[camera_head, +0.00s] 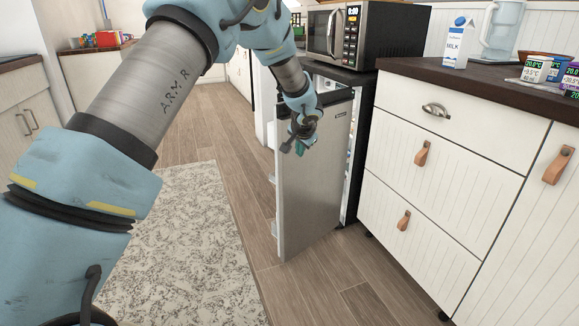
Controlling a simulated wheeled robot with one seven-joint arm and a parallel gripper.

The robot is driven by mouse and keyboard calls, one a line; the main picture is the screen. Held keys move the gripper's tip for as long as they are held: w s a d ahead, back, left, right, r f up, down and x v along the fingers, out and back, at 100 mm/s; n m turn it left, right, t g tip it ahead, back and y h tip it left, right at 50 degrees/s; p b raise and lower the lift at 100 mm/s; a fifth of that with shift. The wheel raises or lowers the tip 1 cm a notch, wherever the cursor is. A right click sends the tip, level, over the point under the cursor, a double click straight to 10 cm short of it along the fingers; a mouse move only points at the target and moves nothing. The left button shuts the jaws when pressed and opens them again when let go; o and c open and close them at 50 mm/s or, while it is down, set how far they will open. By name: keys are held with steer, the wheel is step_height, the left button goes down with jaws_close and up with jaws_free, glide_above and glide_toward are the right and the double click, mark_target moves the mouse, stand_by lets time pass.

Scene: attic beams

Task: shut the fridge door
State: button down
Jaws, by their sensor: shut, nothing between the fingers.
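The fridge is a small, dark-sided unit (361,127) under the microwave, left of the white drawers. Its silver-grey door (314,185) stands open, swung out toward the floor in front, with a gap on its right where the lit inside shows. My gripper (291,148) is shut and empty, near the door's upper left part, in front of its outer face. I cannot tell whether it touches the door. My arm reaches in from the left and hides part of the door's top edge.
A microwave (362,32) stands on the fridge. White drawers (440,165) with leather pulls stand to the right, under a dark counter holding a milk carton (458,43) and a pitcher (502,30). A patterned rug (190,250) lies on the wooden floor, which is clear left of the door.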

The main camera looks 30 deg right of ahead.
glide_toward(290, 164)
step_height(290, 164, down, 4)
steer(key=s+d, duration=0.1)
steer(key=d, duration=0.1)
steer(key=shift+w+a+r+p, duration=0.1)
steer(key=shift+w+p, duration=0.15)
steer(key=shift+w, duration=0.3)
steer(key=shift+w+a+p, duration=0.15)
steer(key=shift+w+p, duration=0.05)
steer(key=shift+w, duration=0.35)
steer(key=shift+w+a+r+p, duration=0.1)
steer(key=shift+w+p, duration=0.15)
steer(key=shift+w, duration=0.35)
